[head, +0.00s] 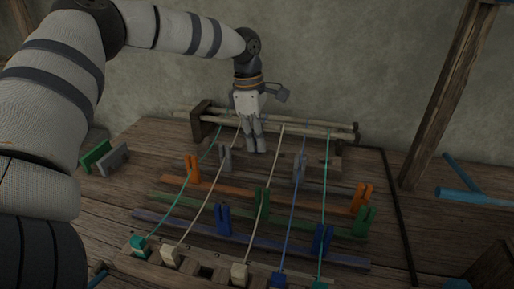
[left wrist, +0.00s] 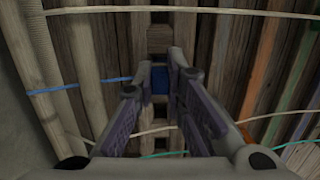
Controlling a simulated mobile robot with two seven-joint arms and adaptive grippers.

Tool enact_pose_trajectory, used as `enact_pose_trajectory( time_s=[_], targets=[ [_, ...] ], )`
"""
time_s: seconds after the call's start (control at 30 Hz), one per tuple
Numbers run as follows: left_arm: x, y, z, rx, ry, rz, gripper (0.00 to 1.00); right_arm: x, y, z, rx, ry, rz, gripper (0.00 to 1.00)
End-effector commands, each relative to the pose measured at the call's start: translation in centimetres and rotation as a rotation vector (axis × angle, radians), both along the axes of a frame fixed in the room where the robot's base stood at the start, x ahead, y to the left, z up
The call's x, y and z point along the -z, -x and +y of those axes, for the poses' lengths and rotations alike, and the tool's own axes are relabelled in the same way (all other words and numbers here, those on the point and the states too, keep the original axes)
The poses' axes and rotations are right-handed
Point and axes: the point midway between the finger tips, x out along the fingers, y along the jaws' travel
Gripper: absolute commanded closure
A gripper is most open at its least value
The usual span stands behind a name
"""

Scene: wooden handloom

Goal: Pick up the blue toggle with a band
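A small blue toggle (left wrist: 160,80) shows in the left wrist view, in line with a row of dark slots in a wooden bar. A short blue band (left wrist: 80,86) runs from the left toward it and passes out of sight by a finger. My left gripper (left wrist: 161,72) points down with one fingertip on each side of the toggle; whether the fingers touch it I cannot tell. In the head view my left gripper (head: 256,150) is at the back of the loom, between two cream threads, and hides this toggle. My right gripper is not in view.
Teal, cream and blue threads run from the rear rods (head: 340,135) to toggles in the front slotted bar (head: 218,277). Orange, green and blue clips stand on bars between. A wooden post (head: 440,100) rises at right. A blue tool (head: 470,194) lies right.

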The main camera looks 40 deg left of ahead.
Motion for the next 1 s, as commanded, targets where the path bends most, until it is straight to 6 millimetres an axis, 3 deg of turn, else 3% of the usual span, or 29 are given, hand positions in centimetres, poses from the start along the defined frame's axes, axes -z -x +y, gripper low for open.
enact_pose_trajectory(
  time_s=[0.33, 0.53, 0.77, 1.0],
  targets=[
    [-0.3, 0.0, 0.0, 0.0, 0.0, -0.001, 1.0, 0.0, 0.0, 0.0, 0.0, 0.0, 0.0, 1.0],
    [-3.3, -0.1, 0.0, 0.0, 0.001, -0.004, 1.0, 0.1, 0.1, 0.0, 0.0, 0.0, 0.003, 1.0],
    [-10.6, 4.4, -3.1, 0.005, 0.0, -0.021, 1.0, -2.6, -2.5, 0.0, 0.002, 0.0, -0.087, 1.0],
    [-12.9, 9.8, -6.8, 0.003, -0.001, -0.016, 1.0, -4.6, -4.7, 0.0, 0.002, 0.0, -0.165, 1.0]
  ],
)
